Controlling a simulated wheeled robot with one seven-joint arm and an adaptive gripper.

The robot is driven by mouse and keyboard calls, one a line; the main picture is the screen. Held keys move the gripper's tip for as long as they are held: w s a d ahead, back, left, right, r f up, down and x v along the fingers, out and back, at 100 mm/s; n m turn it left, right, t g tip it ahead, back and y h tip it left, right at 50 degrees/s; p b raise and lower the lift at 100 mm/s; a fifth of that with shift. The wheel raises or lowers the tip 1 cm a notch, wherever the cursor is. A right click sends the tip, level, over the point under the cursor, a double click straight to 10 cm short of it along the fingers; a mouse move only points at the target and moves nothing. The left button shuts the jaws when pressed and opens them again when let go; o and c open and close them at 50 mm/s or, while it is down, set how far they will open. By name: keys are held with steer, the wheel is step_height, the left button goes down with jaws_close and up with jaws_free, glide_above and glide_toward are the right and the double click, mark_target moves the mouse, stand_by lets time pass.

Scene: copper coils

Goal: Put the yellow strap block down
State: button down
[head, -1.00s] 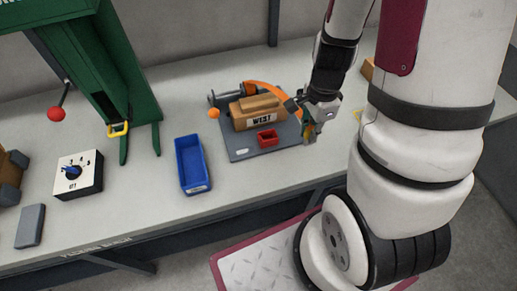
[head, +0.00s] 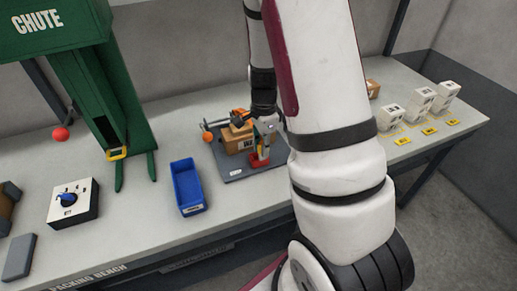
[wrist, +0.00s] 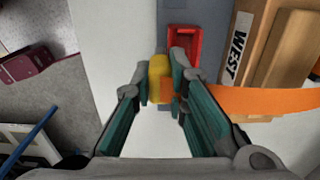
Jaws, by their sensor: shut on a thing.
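My gripper (wrist: 160,83) is shut on the yellow strap block (wrist: 159,76), which sits between the two fingertips in the wrist view. Just beyond the fingertips is a small red tray (wrist: 184,47), partly covered by the right finger. In the head view my gripper (head: 264,143) is at the red tray (head: 258,160), on the right part of the grey base plate (head: 238,174). The block is hard to make out there. I cannot tell its height above the plate or whether it touches the tray.
A brown package marked WEST (wrist: 262,45) and an orange strap (wrist: 270,100) lie close right of my gripper in the wrist view. A blue bin (head: 188,187), a dial box (head: 73,202) and the green chute (head: 101,90) stand left. White boxes (head: 421,105) stand right.

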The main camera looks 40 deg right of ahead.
mark_target(259, 149)
steer(key=shift+w+d+f, duration=0.1)
steer(key=shift+w+d, duration=0.05)
steer(key=shift+w, duration=0.45)
steer(key=shift+w+d+f, duration=0.1)
steer(key=shift+w+d, duration=0.05)
steer(key=shift+w, duration=0.45)
steer(key=shift+w+f, duration=0.15)
steer(key=shift+w, duration=0.15)
steer(key=shift+f+p, duration=0.35)
steer(key=shift+f, duration=1.2)
steer(key=shift+f, duration=0.2)
steer(key=c, duration=1.6)
jaws_free()
